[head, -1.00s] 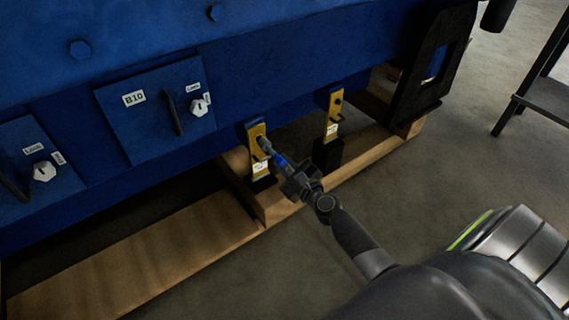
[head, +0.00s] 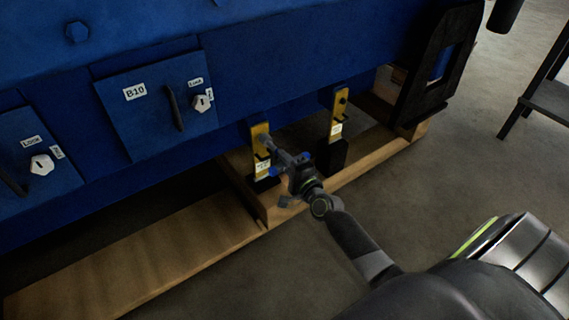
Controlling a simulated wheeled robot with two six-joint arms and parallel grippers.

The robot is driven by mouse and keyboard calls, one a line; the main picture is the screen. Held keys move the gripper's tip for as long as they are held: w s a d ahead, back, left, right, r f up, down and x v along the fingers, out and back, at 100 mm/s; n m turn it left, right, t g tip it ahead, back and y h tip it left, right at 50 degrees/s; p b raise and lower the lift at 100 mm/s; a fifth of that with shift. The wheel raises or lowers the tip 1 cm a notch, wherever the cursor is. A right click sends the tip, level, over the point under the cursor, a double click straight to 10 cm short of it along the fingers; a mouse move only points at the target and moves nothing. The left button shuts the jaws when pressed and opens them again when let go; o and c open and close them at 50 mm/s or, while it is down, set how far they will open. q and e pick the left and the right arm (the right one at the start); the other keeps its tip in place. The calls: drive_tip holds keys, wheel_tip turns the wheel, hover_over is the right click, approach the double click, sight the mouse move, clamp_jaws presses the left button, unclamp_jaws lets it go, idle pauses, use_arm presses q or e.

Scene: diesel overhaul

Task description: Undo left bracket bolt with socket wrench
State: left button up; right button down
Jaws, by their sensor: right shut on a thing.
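The left bracket (head: 261,152) is a yellow upright strip with a white label, on the lower edge of the blue engine. A matching right bracket (head: 339,114) stands to its right, with a dark bolt showing near its top. My right gripper (head: 293,178) is shut on the socket wrench (head: 284,151), a grey shaft with blue parts by the jaws. The wrench's tip is at the upper part of the left bracket and hides its bolt. I cannot tell whether the socket is seated on it. My left gripper is not in view.
The blue engine (head: 240,60) has a B10 panel (head: 155,107) with a handle and lock at left. A wooden pallet (head: 150,255) lies below. A dark stand (head: 548,98) is at the far right.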

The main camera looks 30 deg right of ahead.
drive_tip(key=n+b, duration=0.1)
drive_tip(key=n, duration=0.2)
drive_tip(key=n+b, duration=0.1)
drive_tip(key=n, duration=0.2)
drive_tip(key=shift+d+f, duration=0.15)
drive_tip(key=shift+f, duration=0.05)
drive_tip(key=n+b, duration=0.1)
drive_tip(key=n, duration=0.2)
drive_tip(key=n+b, duration=0.1)
drive_tip(key=n, duration=0.2)
drive_tip(key=n+b, duration=0.2)
drive_tip(key=shift+s+d+f+n+t, duration=0.1)
drive_tip(key=shift+f+n+t, duration=0.2)
drive_tip(key=shift+n, duration=0.1)
drive_tip(key=n+y+b, duration=0.1)
drive_tip(key=n+b, duration=0.4)
drive_tip(key=n, duration=0.1)
drive_tip(key=shift+n, duration=0.6)
drive_tip(key=shift+r+n+b, duration=0.25)
drive_tip(key=shift+n+b, duration=0.05)
drive_tip(key=shift+n, duration=0.1)
drive_tip(key=shift+s, duration=0.1)
